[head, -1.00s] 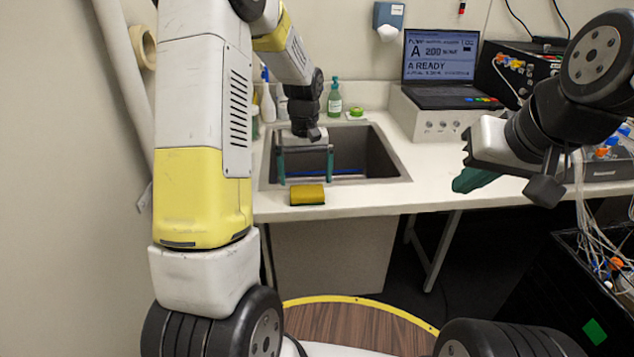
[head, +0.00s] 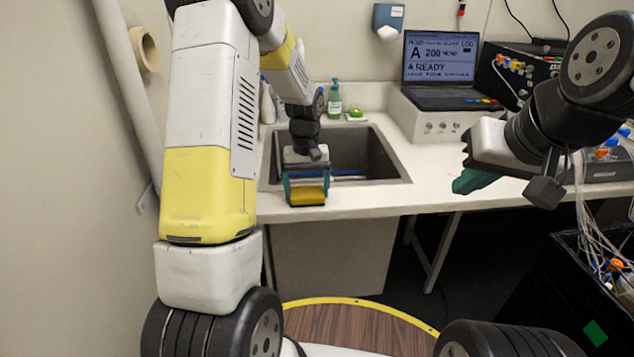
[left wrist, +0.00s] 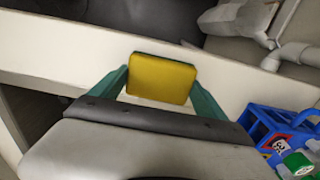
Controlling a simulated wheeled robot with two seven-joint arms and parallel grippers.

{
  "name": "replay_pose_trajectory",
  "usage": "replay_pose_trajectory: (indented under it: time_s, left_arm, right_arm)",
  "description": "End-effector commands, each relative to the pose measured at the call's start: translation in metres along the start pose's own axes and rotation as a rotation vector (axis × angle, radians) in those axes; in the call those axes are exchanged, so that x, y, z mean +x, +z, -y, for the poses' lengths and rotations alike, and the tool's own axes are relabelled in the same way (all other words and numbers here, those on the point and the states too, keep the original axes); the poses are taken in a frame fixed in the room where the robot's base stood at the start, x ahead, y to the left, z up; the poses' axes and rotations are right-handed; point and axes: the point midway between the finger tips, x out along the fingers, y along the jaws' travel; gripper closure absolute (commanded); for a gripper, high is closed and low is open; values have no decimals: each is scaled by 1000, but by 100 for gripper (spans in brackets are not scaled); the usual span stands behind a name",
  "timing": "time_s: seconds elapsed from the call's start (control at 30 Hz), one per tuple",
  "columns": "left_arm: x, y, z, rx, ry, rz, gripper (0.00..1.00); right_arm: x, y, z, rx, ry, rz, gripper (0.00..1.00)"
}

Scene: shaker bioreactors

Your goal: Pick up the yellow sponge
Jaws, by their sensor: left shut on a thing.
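The yellow sponge (head: 307,197), with a dark green underside, is at the front edge of the counter, before the sink. My left gripper (head: 307,190) is around it from above, one green finger on each side, and is shut on it. In the left wrist view the sponge (left wrist: 161,79) sits between the two green fingertips (left wrist: 160,88). I cannot tell if it is still touching the counter. My right gripper (head: 472,182) hangs at the right, away from the sponge; its finger opening cannot be made out.
The sink (head: 365,152) lies just behind the sponge. A green soap bottle (head: 335,98) and white bottles stand behind it. A laptop (head: 440,68) on a white device (head: 440,115) is to the right. The counter (head: 385,196) right of the sponge is clear.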

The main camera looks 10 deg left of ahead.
Motion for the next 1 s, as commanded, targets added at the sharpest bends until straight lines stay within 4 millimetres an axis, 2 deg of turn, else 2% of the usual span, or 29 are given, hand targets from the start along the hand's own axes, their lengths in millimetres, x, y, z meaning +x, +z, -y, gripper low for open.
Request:
replay_pose_trajectory:
  time_s: [0.27,0.47,0.67,0.9,1.0]
  left_arm:
    - [-10,0,0,0,0,-1,59]
    - [-35,-1,0,0,2,-4,59]
    - [-40,41,0,3,0,0,59]
    - [-46,107,0,3,0,0,59]
    - [-48,128,0,2,1,-1,59]
  right_arm:
    - [0,0,0,0,0,0,100]
    - [0,0,0,0,0,0,100]
    - [0,0,0,0,0,0,100]
    - [0,0,0,0,0,0,100]
    - [0,0,0,0,0,0,100]
